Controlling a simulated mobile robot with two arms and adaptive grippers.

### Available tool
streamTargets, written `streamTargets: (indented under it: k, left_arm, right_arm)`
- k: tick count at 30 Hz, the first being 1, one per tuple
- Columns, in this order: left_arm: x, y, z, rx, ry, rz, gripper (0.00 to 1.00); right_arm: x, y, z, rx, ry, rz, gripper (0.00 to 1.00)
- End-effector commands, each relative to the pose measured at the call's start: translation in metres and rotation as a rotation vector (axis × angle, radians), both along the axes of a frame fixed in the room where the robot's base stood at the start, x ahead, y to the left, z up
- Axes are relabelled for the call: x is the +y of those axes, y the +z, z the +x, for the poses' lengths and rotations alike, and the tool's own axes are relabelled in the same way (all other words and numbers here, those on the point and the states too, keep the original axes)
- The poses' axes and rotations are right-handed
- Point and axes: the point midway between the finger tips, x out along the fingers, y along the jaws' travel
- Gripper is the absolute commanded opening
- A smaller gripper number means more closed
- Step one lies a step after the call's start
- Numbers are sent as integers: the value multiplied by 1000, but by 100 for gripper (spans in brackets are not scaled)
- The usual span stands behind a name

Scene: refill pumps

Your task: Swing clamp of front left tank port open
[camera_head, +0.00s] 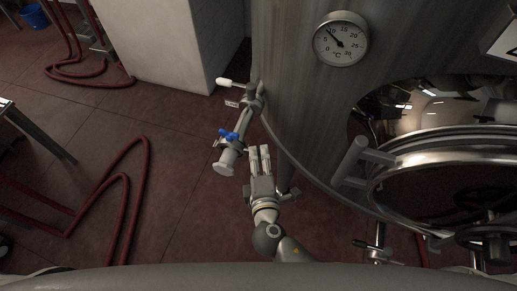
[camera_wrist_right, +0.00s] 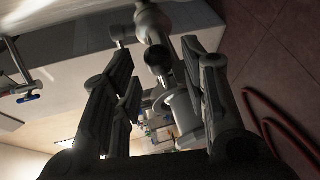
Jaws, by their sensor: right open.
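The tank (camera_head: 310,110) is a large steel cylinder. At its left side a port fitting (camera_head: 254,102) carries a grey pipe with a blue lever (camera_head: 229,135) and a flared open end (camera_head: 227,163). A white-ended handle (camera_head: 232,83) sticks out left of the fitting. I cannot make out the clamp's state clearly. My right gripper (camera_head: 260,155) is open, just right of the flared end and below the fitting. In the right wrist view its fingers (camera_wrist_right: 160,80) are apart, with metal pipe parts (camera_wrist_right: 158,58) showing between and beyond them; contact cannot be told. My left gripper is not in view.
A round dial gauge (camera_head: 341,39) sits on the tank wall. An open round hatch (camera_head: 440,180) is at the right. Red hoses (camera_head: 125,190) lie on the red tiled floor at left. A white block (camera_head: 155,45) stands behind.

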Motion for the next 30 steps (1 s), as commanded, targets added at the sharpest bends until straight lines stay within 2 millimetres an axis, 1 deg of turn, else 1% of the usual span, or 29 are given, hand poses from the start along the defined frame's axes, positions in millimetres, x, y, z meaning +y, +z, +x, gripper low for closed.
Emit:
streamTargets:
  k: [1,3,7,12,18,20,28,30]
  left_arm:
    - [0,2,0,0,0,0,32]
    - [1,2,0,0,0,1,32]
    - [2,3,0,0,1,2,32]
    - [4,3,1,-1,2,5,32]
    - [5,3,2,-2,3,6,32]
    - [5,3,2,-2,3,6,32]
    - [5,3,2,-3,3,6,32]
    - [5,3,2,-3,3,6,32]
  right_arm:
    - [1,0,9,-2,0,1,41]
    - [2,-3,17,-1,1,1,41]
    - [2,-6,28,-1,0,0,41]
    - [3,-9,33,1,0,1,41]
    - [3,-9,33,1,-1,2,41]
    - [3,-9,33,1,-1,2,34]
    - [3,-9,33,1,1,1,0]
    - [3,-9,33,1,0,2,0]
